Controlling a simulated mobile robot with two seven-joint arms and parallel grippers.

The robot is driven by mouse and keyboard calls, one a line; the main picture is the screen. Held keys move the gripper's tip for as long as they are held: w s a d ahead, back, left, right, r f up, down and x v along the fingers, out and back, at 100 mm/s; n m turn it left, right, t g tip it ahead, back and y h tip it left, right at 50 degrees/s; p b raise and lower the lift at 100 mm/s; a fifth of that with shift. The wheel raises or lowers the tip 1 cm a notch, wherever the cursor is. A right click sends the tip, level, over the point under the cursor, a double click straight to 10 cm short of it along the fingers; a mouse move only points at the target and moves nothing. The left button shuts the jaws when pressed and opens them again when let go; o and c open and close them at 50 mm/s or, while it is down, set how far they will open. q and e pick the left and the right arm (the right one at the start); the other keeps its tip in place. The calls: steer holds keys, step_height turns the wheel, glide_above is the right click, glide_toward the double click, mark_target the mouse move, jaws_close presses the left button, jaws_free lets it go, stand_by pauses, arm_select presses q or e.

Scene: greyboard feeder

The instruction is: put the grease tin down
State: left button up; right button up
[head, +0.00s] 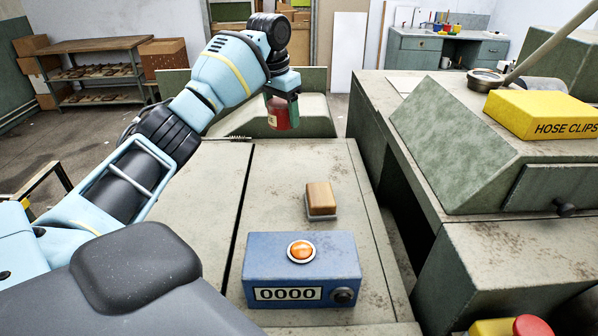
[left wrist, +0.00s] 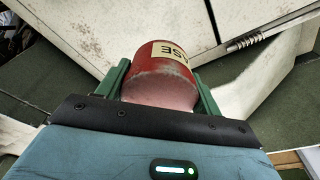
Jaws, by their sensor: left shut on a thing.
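The grease tin (head: 277,117) is red with a pale label and hangs from my left gripper (head: 283,104) at the far end of the pale machine top (head: 290,165). In the left wrist view the tin (left wrist: 172,55) sits between the two green fingers of my left gripper (left wrist: 162,82), which are shut on its sides. Part of its label lettering shows upside down there. The tin appears to be held above the surface, though the gap under it is hard to judge. My right gripper is not in view.
A blue counter box (head: 270,282) with an orange button stands at the near end of the top. A wooden-backed block (head: 320,198) lies behind it. A yellow hose clips box (head: 545,113) rests on the green sloped housing (head: 450,140) at right. The top left of the block is clear.

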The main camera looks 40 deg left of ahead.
mark_target(285, 158)
arm_select(q)
steer(key=shift+f, duration=4.95)
steer(key=o, duration=1.1)
steer(key=shift+f, duration=0.2)
steer(key=shift+s, duration=0.1)
steer(key=shift+r, duration=0.15)
steer(key=r, duration=0.4)
steer(key=s+r, duration=0.1)
steer(key=r, duration=0.7)
steer(key=shift+s+p, duration=0.3)
steer(key=shift+s, duration=0.05)
steer(key=shift+a, duration=0.1)
